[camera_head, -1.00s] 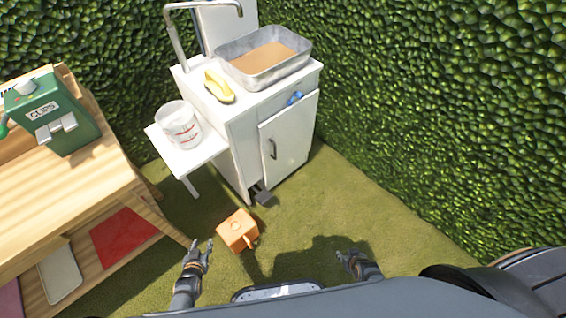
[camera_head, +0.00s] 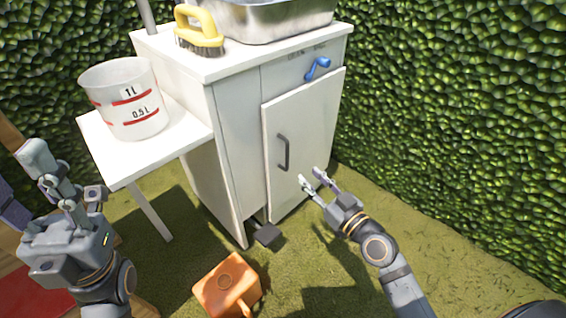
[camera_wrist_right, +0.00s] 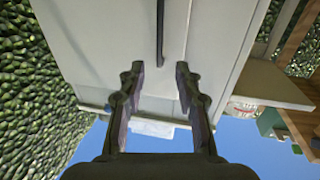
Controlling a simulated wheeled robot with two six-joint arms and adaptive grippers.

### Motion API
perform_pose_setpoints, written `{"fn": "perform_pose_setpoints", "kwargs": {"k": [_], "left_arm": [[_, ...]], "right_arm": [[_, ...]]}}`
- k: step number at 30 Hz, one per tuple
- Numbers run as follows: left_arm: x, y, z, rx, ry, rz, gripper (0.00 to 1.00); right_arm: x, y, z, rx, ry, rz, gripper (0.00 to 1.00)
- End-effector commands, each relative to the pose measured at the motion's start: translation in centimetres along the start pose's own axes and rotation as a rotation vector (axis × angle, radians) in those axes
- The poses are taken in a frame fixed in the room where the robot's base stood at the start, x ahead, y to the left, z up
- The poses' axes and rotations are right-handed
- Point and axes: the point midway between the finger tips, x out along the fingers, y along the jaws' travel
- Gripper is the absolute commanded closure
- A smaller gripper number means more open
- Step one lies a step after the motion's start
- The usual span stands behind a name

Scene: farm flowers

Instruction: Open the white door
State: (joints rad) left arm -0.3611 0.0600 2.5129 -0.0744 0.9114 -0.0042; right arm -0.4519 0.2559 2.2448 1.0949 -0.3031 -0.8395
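The white door (camera_head: 306,147) is on the front of a white cabinet and looks shut or nearly shut. Its dark vertical handle (camera_head: 283,152) is near the door's left edge. My right gripper (camera_head: 311,181) is open and empty in front of the door, to the right of and a little below the handle in the head view. In the right wrist view, the handle (camera_wrist_right: 160,32) lies ahead of the two spread fingers (camera_wrist_right: 158,70), apart from them. My left gripper (camera_head: 52,185) is at the far left, with its fingers apart and nothing between them.
A measuring bucket (camera_head: 127,100) stands on a side shelf (camera_head: 186,135) left of the cabinet. A yellow brush (camera_head: 200,32) and a metal basin (camera_head: 285,18) are on top. A blue knob (camera_head: 318,67) is above the door.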

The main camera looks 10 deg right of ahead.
Motion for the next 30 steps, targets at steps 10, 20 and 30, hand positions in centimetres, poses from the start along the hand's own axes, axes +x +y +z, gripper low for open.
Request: {"fn": "perform_pose_setpoints", "kwargs": {"k": [10, 20, 30], "left_arm": [[-0.3, 0.1, 0.1, 0.001, -0.004, 0.002, 0.60], [-1.2, 0.3, 0.3, 0.005, -0.008, 0.007, 0.60], [-1.2, 0.3, 0.3, 0.006, -0.009, 0.008, 0.60]], "right_arm": [[4.4, 0.1, -0.2, 0.004, 0.006, 0.004, 0.66], [9.9, 0.1, 0.0, 0.001, 0.000, 0.001, 0.66], [10.5, 0.1, -0.1, 0.000, -0.002, 0.001, 0.66]]}}
